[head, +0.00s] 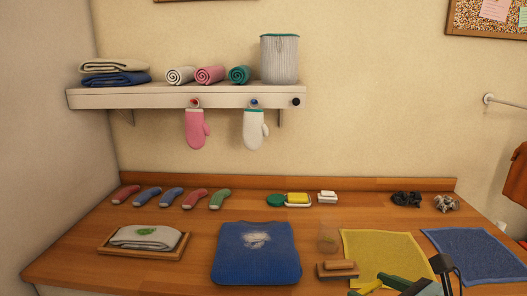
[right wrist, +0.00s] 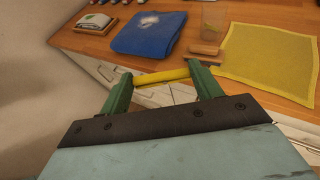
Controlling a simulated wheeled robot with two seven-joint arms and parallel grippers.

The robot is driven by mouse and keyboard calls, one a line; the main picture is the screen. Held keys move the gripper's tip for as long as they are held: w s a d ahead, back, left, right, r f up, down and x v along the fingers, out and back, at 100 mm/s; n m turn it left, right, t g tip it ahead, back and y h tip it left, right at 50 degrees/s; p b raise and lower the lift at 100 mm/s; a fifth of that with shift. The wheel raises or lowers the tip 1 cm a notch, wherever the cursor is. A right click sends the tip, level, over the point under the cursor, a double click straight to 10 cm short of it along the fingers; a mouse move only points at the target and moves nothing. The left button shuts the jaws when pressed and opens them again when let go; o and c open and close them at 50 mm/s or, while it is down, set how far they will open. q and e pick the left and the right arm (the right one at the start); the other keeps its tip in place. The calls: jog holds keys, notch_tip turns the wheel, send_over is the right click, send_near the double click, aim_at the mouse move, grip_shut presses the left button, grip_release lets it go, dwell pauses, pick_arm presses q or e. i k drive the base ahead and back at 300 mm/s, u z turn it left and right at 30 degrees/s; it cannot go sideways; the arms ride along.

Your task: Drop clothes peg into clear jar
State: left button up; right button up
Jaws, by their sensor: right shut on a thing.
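The clear jar (head: 328,237) stands on the wooden counter between the blue folded garment and the yellow cloth. It also shows at the top of the right wrist view (right wrist: 214,20). My right gripper (head: 373,287) is at the bottom edge of the head view, in front of the counter's front edge. In the right wrist view its green fingers (right wrist: 160,82) are shut on a yellow bar-shaped thing, which looks like the clothes peg (right wrist: 162,76). The peg lies crosswise between the fingertips, apart from the jar. My left gripper is not in view.
A wooden brush or block (head: 337,269) lies just in front of the jar. A blue folded garment (head: 256,270) is left, a yellow cloth (head: 380,250) right. A tray (head: 108,252) holds a folded towel. A shelf (head: 180,98) hangs above.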

aim_at(330, 242)
jog(key=z, duration=0.25)
jog(key=i, duration=0.85)
jog(key=u, duration=0.6)
